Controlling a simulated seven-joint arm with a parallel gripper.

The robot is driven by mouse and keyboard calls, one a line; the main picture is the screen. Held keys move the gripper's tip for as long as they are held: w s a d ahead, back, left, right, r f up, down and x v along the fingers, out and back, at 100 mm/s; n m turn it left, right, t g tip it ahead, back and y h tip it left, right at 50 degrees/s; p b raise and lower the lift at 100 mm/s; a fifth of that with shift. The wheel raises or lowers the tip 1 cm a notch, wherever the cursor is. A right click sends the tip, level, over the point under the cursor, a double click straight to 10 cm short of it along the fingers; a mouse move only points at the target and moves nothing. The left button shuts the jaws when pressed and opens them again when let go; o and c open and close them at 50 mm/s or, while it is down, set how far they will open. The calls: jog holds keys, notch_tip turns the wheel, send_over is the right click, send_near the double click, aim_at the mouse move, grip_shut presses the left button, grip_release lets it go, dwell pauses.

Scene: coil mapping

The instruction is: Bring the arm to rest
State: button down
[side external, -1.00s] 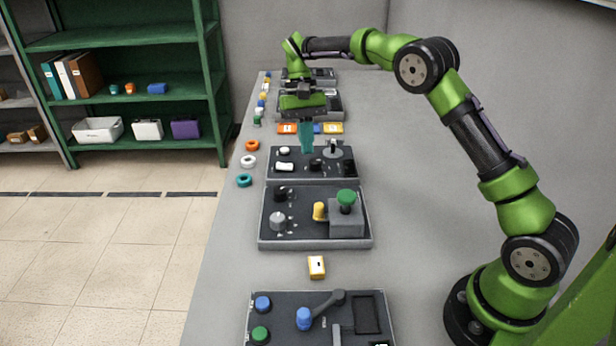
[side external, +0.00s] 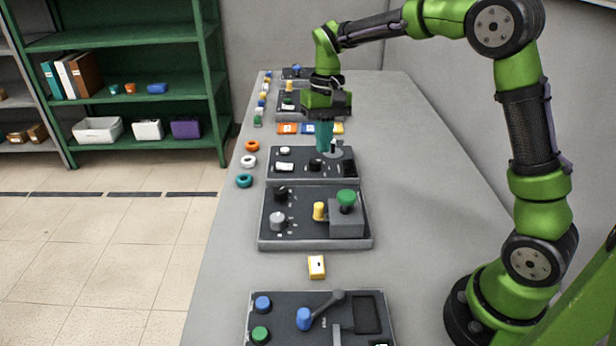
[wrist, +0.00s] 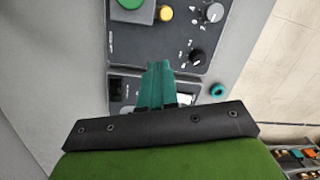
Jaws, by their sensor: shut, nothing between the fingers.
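My gripper (side external: 324,148) has teal fingers and points down over the third panel (side external: 258,166), a dark board with knobs and switches. The fingers look closed together and hold nothing. In the side external view the fingertips overlap the right part of that panel; whether they touch it I cannot tell. In the wrist view the teal fingers (wrist: 157,72) reach from the black palm towards the panel with the green button, and hide part of the panel below it.
A panel with a green mushroom button (side external: 347,199) and a yellow knob stands nearer. Orange, white and teal rings (side external: 244,181) line the left edge. The table's right side is clear.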

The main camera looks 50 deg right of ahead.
jog(key=s+a+r+t, duration=0.1)
jog(key=s+r+t, duration=0.1)
jog(key=s, duration=0.4)
jog(key=s+a+r+t, duration=0.2)
jog(key=s+t, duration=0.1)
jog(key=s, duration=0.4)
jog(key=s+a+r+n+t, duration=0.1)
jog(key=s+r+t, duration=0.1)
jog(key=s, duration=0.4)
jog(key=shift+s+a+r+t+y, duration=0.3)
jog(key=shift+s+a+r+t, duration=0.1)
jog(key=shift+t, duration=0.1)
jog(key=shift+f, duration=0.1)
